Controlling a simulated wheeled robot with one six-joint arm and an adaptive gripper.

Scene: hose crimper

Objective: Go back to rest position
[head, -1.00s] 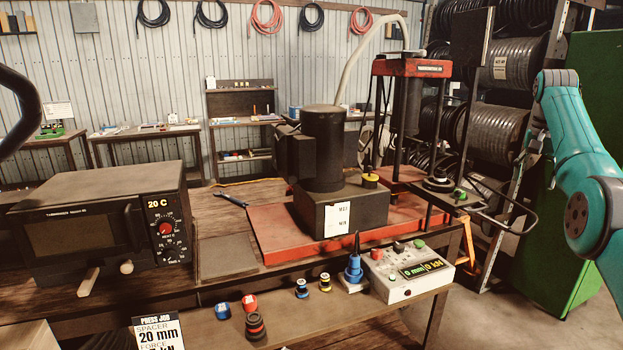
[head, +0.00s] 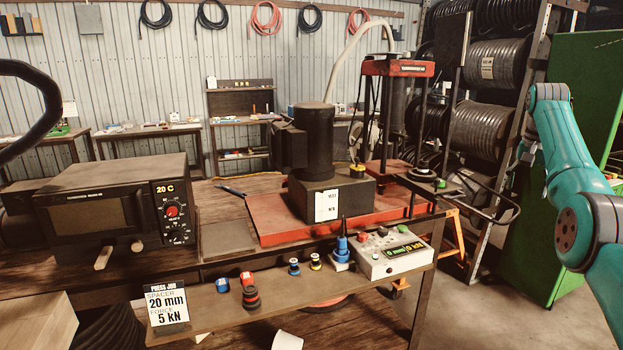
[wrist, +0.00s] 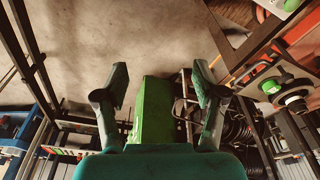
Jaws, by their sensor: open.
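My gripper (wrist: 160,90) shows in the wrist view with its two fingers spread wide apart. Nothing is between the fingers; the concrete floor and the green cabinet (wrist: 153,110) lie beyond them. The red press (head: 399,68) stands on the bench to the left of my arm. A black die and a green-capped piece sit on the press's side plate (head: 430,186).
The control box (head: 395,255) sits at the shelf's right end. The oven (head: 118,206) and PRESS JOB sign (head: 167,305) are at left. The green cabinet (head: 575,150) and hose reels (head: 478,128) stand behind my arm.

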